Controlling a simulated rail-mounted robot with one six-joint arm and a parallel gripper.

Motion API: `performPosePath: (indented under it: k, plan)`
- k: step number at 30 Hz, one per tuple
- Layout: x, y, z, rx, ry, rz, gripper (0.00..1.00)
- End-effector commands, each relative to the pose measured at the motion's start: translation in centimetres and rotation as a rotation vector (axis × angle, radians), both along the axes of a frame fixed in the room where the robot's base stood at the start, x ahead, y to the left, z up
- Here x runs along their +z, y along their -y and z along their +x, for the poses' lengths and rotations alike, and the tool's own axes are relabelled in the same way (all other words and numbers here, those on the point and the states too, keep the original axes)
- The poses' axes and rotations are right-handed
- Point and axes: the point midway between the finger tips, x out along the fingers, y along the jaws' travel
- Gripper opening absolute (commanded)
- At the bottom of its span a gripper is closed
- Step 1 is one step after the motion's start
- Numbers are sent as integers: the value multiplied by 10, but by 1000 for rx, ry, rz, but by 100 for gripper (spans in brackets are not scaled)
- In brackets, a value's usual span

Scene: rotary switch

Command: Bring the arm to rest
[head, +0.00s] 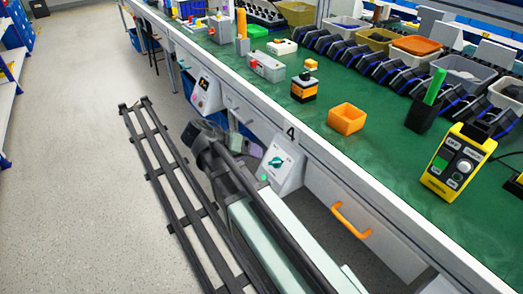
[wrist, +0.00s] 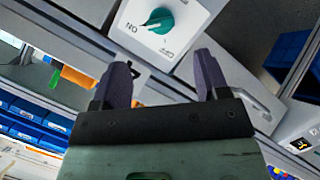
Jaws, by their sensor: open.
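The rotary switch is a teal knob (wrist: 160,17) on a white panel at the top of the wrist view. Its pale pointer mark faces the side with the "ON" label. In the head view the switch (head: 277,162) sits on a sloped white box at the bench front, below the number 4. My gripper (wrist: 160,60) is open and empty, its two dark fingers apart. In the wrist picture the knob lies beyond the fingertips, between them, with a gap visible. In the head view my arm partly hides the gripper near the bench front.
The green bench (head: 385,170) holds an orange bin (head: 346,119), a black and orange device (head: 304,87) and a yellow control box (head: 457,162). An orange handle (head: 351,221) sticks out from the bench front. The floor (head: 75,90) at left is clear beyond the dark rails.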

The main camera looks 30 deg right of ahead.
Motion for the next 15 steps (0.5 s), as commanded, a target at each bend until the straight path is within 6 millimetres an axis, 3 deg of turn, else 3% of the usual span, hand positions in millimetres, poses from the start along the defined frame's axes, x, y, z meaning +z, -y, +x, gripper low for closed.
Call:
performPosePath:
  k: [2,15]
  plan:
    - [8,-7,1,2,0,0,68]
    - [6,-9,1,0,0,0,68]
